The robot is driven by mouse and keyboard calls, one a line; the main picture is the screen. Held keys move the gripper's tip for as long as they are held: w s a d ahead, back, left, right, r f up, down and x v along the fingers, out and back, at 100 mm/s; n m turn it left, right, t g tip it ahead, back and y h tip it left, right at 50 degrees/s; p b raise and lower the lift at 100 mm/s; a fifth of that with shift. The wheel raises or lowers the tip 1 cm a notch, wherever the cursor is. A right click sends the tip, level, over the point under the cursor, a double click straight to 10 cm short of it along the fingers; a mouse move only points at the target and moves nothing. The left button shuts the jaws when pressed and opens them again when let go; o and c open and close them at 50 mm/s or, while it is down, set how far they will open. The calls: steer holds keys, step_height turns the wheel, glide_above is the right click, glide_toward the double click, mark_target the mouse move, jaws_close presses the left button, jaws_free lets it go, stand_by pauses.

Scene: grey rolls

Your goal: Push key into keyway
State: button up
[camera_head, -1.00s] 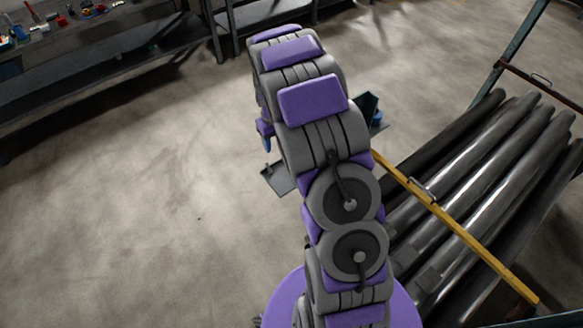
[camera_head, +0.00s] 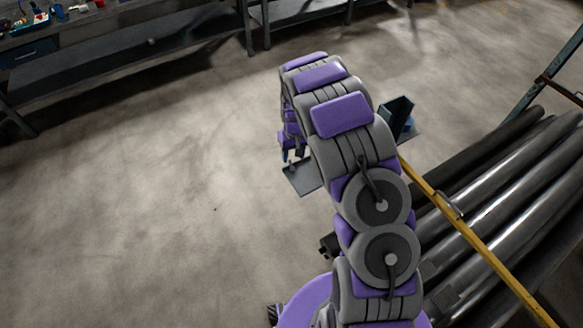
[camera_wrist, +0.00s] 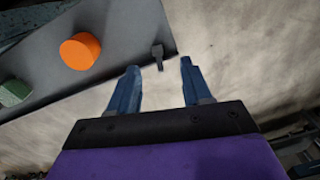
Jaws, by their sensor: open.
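My gripper (camera_wrist: 160,70) is open in the wrist view, with two blue fingers pointing up the picture and nothing between them. A small dark grey piece (camera_wrist: 158,54), which looks like the key, stands at the right edge of a grey plate (camera_wrist: 122,30), just beyond the gap between the fingertips. It looks apart from both fingers. An orange cylinder (camera_wrist: 80,51) and a green block (camera_wrist: 14,91) sit on the plate further left. I cannot make out a keyway. In the head view the plate (camera_head: 304,180) is partly behind my arm, and the key is too small to tell.
Long dark metal rolls (camera_head: 500,205) lie at the right behind a yellow bar (camera_head: 470,235). A dark angled panel (camera_head: 398,112) rises right of my arm. A workbench (camera_head: 130,70) with small items runs along the back left. The floor at left is clear.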

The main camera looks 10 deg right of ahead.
mark_target(293, 170)
step_height(293, 170, down, 3)
steer(key=shift+f, duration=0.15)
step_height(293, 170, down, 5)
steer(key=shift+f+b, duration=0.1)
steer(key=shift+b, duration=0.6)
steer(key=shift+d, duration=0.1)
jaws_close()
